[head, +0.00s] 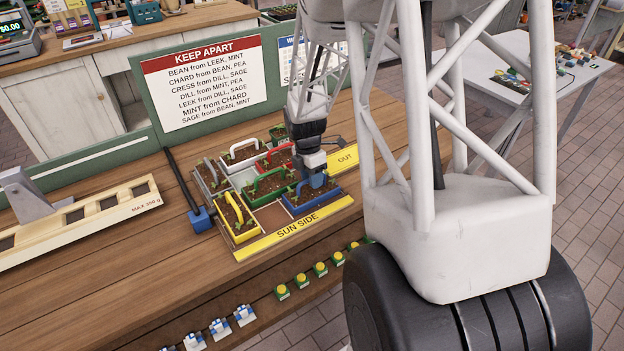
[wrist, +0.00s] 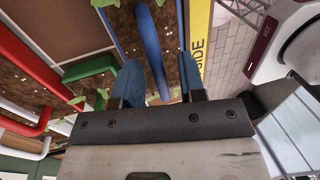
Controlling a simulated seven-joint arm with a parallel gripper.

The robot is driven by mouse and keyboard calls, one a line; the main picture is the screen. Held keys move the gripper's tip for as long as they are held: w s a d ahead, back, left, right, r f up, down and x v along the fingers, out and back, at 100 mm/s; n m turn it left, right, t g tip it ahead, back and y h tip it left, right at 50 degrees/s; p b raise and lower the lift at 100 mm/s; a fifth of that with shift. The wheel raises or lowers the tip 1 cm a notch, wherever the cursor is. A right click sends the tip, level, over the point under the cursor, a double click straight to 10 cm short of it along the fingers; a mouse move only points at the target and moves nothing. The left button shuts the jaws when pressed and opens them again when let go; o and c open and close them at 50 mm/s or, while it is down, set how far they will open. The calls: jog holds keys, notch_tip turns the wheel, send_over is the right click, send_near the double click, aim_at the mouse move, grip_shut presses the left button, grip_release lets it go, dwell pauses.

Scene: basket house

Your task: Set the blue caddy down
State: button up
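The blue caddy (head: 318,206), a soil-filled box with seedlings and an arched blue handle, sits in the front right of the planting tray, beside the yellow SUN SIDE strip (head: 297,228). It looks level. My gripper (head: 316,176) is directly over it, pointing down. In the wrist view the blue handle (wrist: 153,45) runs between the two fingers of my gripper (wrist: 157,85), with gaps visible on both sides. The fingers are apart. The caddy's underside is hidden.
A yellow caddy (head: 238,236), a green caddy (head: 270,186), a red caddy (head: 276,160), a white caddy (head: 240,157) and a grey caddy (head: 209,178) stand nearby. A bare tray patch (head: 270,215) lies between yellow and blue. A KEEP APART sign (head: 203,85) stands behind.

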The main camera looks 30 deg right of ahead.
aim_at(307, 186)
notch_tip(307, 186, up, 11)
jog(key=w, duration=0.2)
jog(key=shift+r, duration=0.15)
jog(key=shift+w, duration=0.1)
dwell(0.6)
jog(key=shift+a+r, duration=0.1)
jog(key=s+a+r+m+t, duration=0.2)
jog(key=s+a+r+m, duration=0.8)
jog(key=a, duration=0.3)
jog(key=s+a+r+m+t, duration=0.1)
jog(key=s+a+m, duration=0.3)
jog(key=s, duration=0.3)
jog(key=s+a+r+m+t, duration=0.1)
jog(key=s+a+m, duration=0.3)
jog(key=s, duration=0.4)
jog(key=shift+s+a+r+t, duration=0.15)
jog(key=shift+a+r+t, duration=0.15)
jog(key=shift+r+t, duration=0.15)
